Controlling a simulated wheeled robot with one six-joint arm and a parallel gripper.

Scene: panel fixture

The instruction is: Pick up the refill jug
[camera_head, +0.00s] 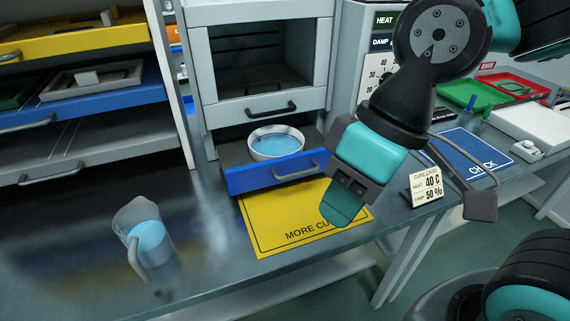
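The refill jug (150,240) stands upright on the metal table at the lower left. It is clear, holds blue liquid, and has a spout at its upper left and a handle on its near side. My gripper (342,205) hangs over the right part of the yellow mat, well to the right of the jug and apart from it. Its teal fingers overlap in this view, so the gap between them is hidden. I see nothing held in it.
A white bowl of blue liquid (276,143) sits in an open blue-fronted drawer (272,176) below a cabinet. A yellow mat (262,222) lies in front. A card (426,188) stands right of my gripper. Shelved trays (90,95) are at left. The table around the jug is clear.

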